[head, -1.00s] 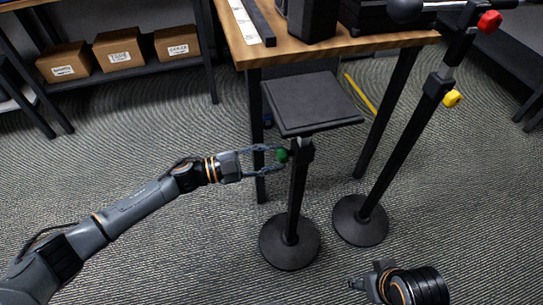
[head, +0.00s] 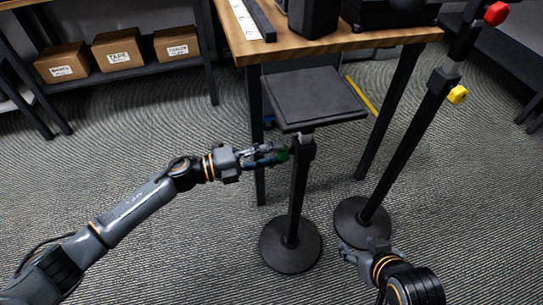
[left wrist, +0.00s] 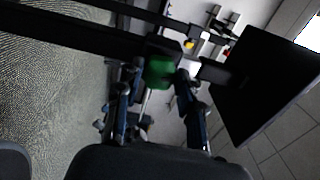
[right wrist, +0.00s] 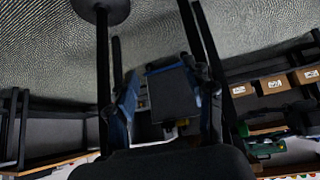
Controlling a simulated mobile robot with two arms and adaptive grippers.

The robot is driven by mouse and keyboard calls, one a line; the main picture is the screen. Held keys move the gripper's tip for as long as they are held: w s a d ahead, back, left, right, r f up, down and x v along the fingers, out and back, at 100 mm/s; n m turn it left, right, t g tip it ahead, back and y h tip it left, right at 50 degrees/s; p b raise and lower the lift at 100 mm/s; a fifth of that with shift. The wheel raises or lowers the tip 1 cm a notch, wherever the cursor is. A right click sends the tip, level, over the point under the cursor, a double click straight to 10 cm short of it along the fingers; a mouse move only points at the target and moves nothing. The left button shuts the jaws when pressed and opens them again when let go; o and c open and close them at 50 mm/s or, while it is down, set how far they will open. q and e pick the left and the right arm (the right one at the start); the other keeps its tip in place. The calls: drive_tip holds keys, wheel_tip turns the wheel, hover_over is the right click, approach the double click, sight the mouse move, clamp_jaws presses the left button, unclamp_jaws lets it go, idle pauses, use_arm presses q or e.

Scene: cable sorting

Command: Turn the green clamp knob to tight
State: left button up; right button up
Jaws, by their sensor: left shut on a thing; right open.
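The green clamp knob (head: 283,155) sits on the left side of a black stand's post (head: 299,190), below its flat square top plate (head: 312,97). My left gripper (head: 278,154) is closed around the knob. In the left wrist view the green knob (left wrist: 159,70) lies between the two fingertips, with the post and top plate beyond. The knob's marking, if any, is too small to read. My right gripper (head: 350,252) is low at the lower right, near the other stand's base, open. In the right wrist view its fingers (right wrist: 165,95) stand apart with nothing held between them.
A second stand with a yellow knob (head: 457,95) and a red knob (head: 496,13) leans to the right; its round base (head: 362,222) is beside my right gripper. A wooden table (head: 350,40) stands behind. Labelled boxes (head: 118,52) sit on a shelf at left.

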use_arm(q)
drive_tip(key=shift+m+b, duration=0.35)
drive_tip(key=shift+m, duration=0.75)
use_arm(e)
drive_tip(key=shift+w+a+r+t+y, duration=0.15)
drive_tip(key=shift+w+a+r+t, duration=0.1)
drive_tip(key=shift+w+r+t, duration=0.3)
drive_tip(key=shift+w+a+r+t+y, duration=0.1)
drive_tip(key=shift+w+a+r+t, duration=0.15)
drive_tip(key=shift+w, duration=0.45)
drive_tip(key=shift+w+a+r+t+y, duration=0.15)
drive_tip(key=shift+w+a+r+t, duration=0.05)
drive_tip(key=shift+w+r+t, duration=0.4)
drive_tip(key=shift+f, duration=0.1)
use_arm(q)
drive_tip(key=o, duration=1.2)
drive_tip(key=v, duration=1.2)
